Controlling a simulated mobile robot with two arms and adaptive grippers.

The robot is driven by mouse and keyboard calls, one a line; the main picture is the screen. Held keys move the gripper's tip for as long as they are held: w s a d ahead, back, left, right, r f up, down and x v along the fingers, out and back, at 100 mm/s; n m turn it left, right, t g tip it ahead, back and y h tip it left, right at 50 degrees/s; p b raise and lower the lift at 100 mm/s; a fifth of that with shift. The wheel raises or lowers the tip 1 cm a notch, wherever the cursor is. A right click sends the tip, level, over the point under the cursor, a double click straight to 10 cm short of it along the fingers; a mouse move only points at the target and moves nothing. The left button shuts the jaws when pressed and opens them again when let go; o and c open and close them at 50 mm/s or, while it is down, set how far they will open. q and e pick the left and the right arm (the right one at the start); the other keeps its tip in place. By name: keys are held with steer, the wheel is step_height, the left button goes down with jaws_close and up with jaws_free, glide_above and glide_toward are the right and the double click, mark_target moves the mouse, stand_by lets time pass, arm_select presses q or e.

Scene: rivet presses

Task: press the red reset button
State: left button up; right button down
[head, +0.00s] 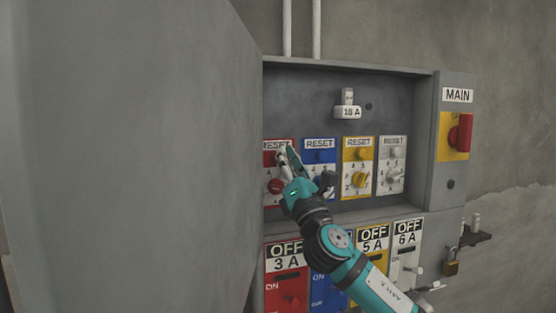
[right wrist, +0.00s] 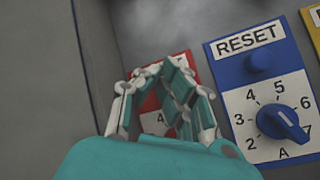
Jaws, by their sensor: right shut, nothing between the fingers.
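The red reset panel (head: 268,159) is at the left end of a row of coloured panels inside an open grey cabinet. It has a RESET label on top and a red dial (head: 276,186) low down. Its reset button is hidden behind my right gripper (head: 285,153). That gripper is shut and empty, with its fingertips in front of the upper part of the red panel. In the right wrist view the shut fingers (right wrist: 168,72) cover most of the red panel (right wrist: 188,66). I cannot tell whether the tips touch the button. My left gripper is not in view.
The blue reset panel (head: 319,144) is just right of the red one, with yellow (head: 348,152) and white ones beyond. The open cabinet door (head: 130,150) stands close on the left. OFF switches (head: 287,255) are below. A red MAIN switch (head: 461,133) is at right.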

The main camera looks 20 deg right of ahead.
steer(key=shift+s+p, duration=0.35)
steer(key=shift+s, duration=0.65)
steer(key=s+p, duration=0.1)
steer(key=s, duration=0.4)
steer(key=shift+d, duration=0.1)
stand_by(0.6)
